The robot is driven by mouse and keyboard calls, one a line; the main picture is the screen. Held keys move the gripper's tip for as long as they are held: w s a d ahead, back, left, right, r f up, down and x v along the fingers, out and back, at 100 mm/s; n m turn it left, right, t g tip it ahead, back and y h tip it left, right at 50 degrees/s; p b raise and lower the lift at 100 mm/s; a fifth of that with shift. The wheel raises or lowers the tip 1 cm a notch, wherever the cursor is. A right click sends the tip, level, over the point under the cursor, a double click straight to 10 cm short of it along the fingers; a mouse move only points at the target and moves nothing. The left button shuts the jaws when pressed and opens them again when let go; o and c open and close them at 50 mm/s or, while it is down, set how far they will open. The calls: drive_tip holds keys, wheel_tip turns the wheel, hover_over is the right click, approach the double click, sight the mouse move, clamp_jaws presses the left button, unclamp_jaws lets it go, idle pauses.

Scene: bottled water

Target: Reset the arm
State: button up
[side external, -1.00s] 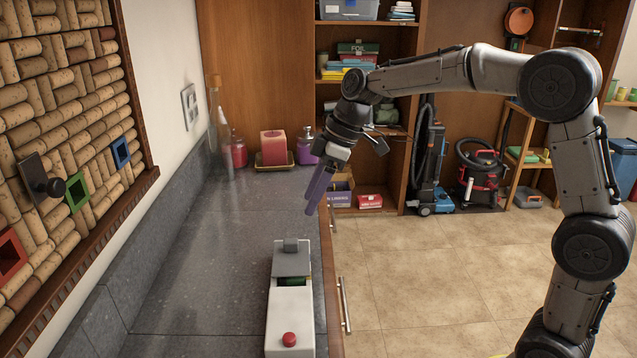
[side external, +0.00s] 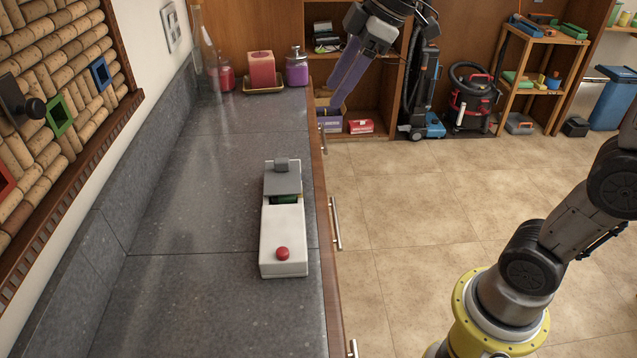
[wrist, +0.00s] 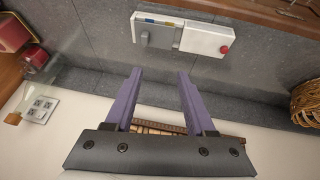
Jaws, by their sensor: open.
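My gripper (side external: 340,92) hangs high near the counter's right edge in the side view, its purple fingers pointing down. In the wrist view the two purple fingers (wrist: 160,76) stand wide apart with nothing between them. A white box with a red button and a grey lid (side external: 284,235) rests on the counter, well apart from my gripper. The box also shows beyond the fingertips in the wrist view (wrist: 205,38). The upper part of my arm is out of the side view.
The grey counter (side external: 190,270) is mostly clear. A pink candle (side external: 262,70) and a purple jar (side external: 297,68) stand at its far end. A cork board (side external: 60,90) hangs at left. A wicker basket (wrist: 306,103) shows in the wrist view. Shelves and vacuum cleaners stand behind.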

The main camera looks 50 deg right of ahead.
drive_tip(key=s+f+m+t+h, duration=0.1)
drive_tip(key=s+f+m, duration=0.15)
drive_tip(key=s, duration=0.95)
drive_tip(key=s+d+f+m+h, duration=0.1)
drive_tip(key=s+d+f+m, duration=0.2)
drive_tip(key=s+f+m, duration=0.4)
drive_tip(key=shift+s+d+f+h, duration=0.2)
drive_tip(key=shift+s+f+h, duration=0.1)
drive_tip(key=shift+f, duration=0.2)
idle(1.0)
